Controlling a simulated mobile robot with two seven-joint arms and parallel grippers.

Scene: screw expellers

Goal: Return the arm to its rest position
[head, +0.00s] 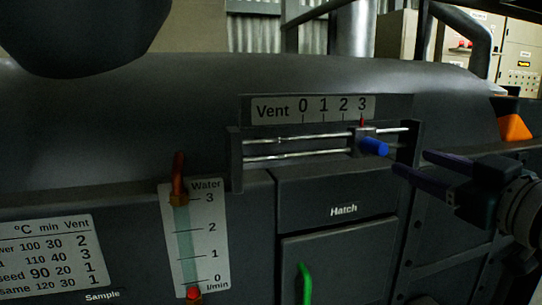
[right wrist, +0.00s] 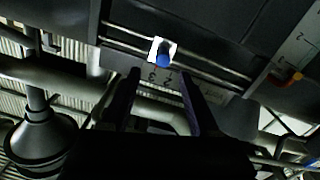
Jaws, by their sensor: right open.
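My right gripper (head: 410,163) is open and empty, just right of the vent slider's blue knob (head: 374,147). Its fingers appear apart from the knob. The slider's red pointer (head: 362,121) stands at 3 on the vent scale (head: 312,108). In the right wrist view, the two dark fingers (right wrist: 161,74) are spread, and the blue knob (right wrist: 163,60) on its pale block lies beyond their tips, between them. My left gripper is not in view.
The dark machine front (head: 345,258) fills most of the head view, with a green hatch handle (head: 304,283) and a water gauge (head: 200,238) left of the hatch. The slider's rails (head: 290,153) stand out from the panel. An orange object (head: 514,128) is at the right.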

